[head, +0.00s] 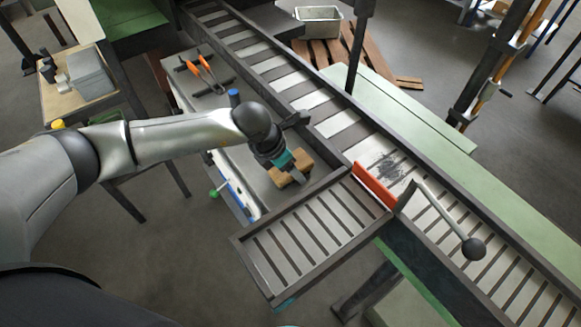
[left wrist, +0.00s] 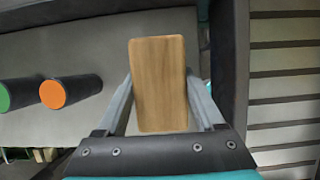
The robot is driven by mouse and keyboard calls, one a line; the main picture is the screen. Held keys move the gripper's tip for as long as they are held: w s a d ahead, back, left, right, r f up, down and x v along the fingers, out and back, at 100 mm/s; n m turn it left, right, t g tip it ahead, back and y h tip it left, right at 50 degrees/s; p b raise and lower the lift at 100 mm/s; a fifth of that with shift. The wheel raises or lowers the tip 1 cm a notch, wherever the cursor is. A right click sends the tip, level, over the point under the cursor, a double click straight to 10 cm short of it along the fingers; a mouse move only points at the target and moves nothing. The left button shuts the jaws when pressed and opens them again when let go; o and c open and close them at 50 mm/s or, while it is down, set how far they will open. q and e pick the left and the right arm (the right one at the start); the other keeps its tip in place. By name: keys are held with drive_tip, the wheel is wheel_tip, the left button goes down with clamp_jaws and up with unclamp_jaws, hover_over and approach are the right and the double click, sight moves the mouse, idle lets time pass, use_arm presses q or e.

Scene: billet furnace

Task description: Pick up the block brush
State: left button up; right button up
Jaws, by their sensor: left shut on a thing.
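The block brush (head: 297,163) is a plain wooden block in the head view, beside the upper end of the short slatted tray. My left gripper (head: 288,172) is over it and shut on it. In the left wrist view the wooden block (left wrist: 158,75) sits between the two grey fingers (left wrist: 158,100), with its broad face toward the camera. Its bristles are hidden. I cannot tell whether it touches the grey bench top or is just above it. My right gripper is not in view.
The slatted side tray (head: 330,215) and long slatted conveyor (head: 262,55) lie right of the gripper. A red-orange bar (head: 374,187) and ball-ended lever (head: 472,248) stand at their junction. Orange-handled tongs (head: 207,70) lie on the bench. Green and orange cylinders (left wrist: 70,91) show in the wrist view.

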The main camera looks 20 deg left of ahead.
use_arm(q)
drive_tip(key=shift+c, duration=0.8)
drive_tip(key=shift+r, duration=0.1)
drive_tip(key=shift+r+p, duration=0.35)
drive_tip(key=shift+r, duration=0.1)
wheel_tip(320, 180, up, 20)
drive_tip(key=b, duration=0.1)
drive_tip(key=shift+f, duration=0.25)
drive_tip(key=o, duration=1)
drive_tip(key=shift+c, duration=0.2)
drive_tip(key=c, duration=0.7)
